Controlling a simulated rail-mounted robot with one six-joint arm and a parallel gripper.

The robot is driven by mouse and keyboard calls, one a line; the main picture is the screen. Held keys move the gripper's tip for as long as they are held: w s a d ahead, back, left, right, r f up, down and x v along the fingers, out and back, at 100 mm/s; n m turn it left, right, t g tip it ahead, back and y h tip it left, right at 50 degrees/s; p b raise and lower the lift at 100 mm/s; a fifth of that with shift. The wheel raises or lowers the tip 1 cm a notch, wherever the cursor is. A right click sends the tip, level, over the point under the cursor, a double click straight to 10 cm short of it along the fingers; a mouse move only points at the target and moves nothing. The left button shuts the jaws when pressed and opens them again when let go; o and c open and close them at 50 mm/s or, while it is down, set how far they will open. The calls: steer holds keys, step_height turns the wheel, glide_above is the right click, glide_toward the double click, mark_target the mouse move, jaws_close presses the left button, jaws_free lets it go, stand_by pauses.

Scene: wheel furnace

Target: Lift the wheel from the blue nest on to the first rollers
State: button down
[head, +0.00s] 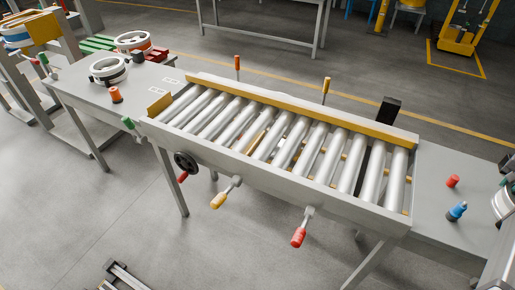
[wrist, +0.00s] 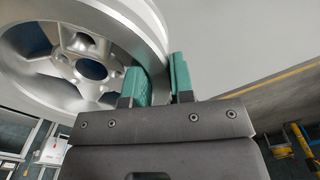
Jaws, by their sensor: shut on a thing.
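In the wrist view a silver spoked wheel (wrist: 75,45) fills the upper left. My gripper (wrist: 160,82) has green jaw pads, shut on the wheel's rim, one pad inside the rim and one outside. Dark blue shows through the gaps between the spokes; I cannot tell whether the wheel touches the blue nest. In the head view part of a wheel (head: 504,204) is cut off by the right edge, with a dark part of the gripper or arm just above it. The silver rollers (head: 398,178) nearest this right end are bare.
The roller conveyor has a yellow back rail (head: 300,103), a black box (head: 388,110) behind it and handles along both sides. A red knob (head: 453,181) and a blue knob (head: 457,211) stand on the right table (head: 440,162). Ring-shaped items (head: 108,70) sit on the left table.

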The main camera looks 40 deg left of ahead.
steer(key=shift+r+p, duration=3.45)
steer(key=shift+r, duration=0.05)
